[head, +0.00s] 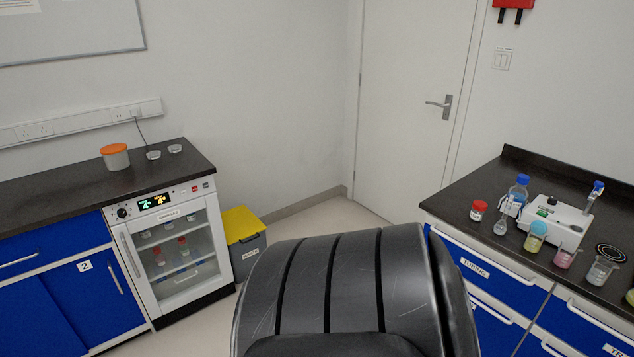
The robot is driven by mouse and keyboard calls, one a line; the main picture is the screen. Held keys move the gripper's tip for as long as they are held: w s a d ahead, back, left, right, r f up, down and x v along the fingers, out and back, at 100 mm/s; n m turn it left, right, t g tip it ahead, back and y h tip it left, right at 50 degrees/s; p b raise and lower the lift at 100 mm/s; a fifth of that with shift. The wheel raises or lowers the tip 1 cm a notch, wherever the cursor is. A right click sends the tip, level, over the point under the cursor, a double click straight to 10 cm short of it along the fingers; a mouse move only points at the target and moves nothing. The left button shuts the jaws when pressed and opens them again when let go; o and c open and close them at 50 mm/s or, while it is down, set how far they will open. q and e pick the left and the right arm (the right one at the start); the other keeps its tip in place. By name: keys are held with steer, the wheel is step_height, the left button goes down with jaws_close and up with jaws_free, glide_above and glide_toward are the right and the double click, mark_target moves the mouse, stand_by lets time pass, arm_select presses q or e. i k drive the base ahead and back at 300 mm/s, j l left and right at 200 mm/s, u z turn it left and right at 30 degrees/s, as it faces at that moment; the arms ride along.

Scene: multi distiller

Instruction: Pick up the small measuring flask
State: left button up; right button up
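A small clear flask with a narrow neck and rounded bottom (500,227) stands upright near the left end of the right-hand counter. It looks like the small measuring flask. A red-capped jar (478,210) is to its left, and a blue-capped bottle (519,190) is behind it to the right. A bottle with yellow liquid and a blue cap (535,237) is in front of it to the right. Neither of my grippers is in view.
A white instrument (553,224), a pink-liquid beaker (565,256) and a clear beaker (601,270) crowd the right counter (456,198). A glass-door cabinet (178,250) and a yellow-lidded bin (243,240) stand left. Floor shows before the door (411,100).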

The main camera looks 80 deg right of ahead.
mark_target(501, 227)
steer(key=l+z, duration=0.1)
steer(key=z, duration=1.65)
